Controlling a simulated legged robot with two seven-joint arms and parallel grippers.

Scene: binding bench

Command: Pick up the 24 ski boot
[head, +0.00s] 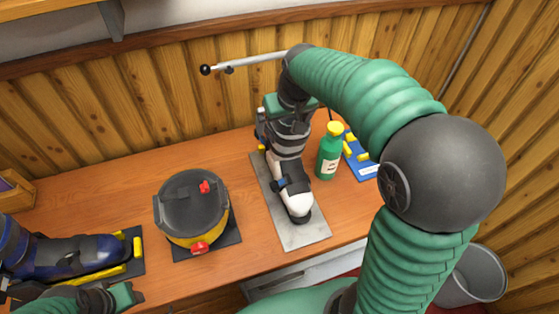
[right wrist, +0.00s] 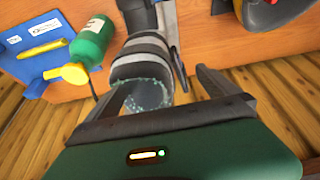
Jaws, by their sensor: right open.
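A white and dark grey ski boot (head: 290,172) stands upright on a grey plate (head: 300,232) in the middle of the bench. I cannot read a size number on it. My right gripper (head: 284,122) is at the top of its cuff. In the right wrist view the open fingers (right wrist: 168,88) are on either side of the boot's cuff (right wrist: 143,72), and the boot is not gripped. A dark blue boot (head: 75,254) lies at the left in a yellow holder. Part of my left arm, with a green end (head: 122,295), shows at the bottom left; its fingers are unclear.
A round dark and yellow device with red knobs (head: 192,208) stands left of the white boot. A green bottle (head: 328,155) with a yellow cap and a blue tray (head: 358,160) are close on its right. A bin (head: 475,278) is at the lower right.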

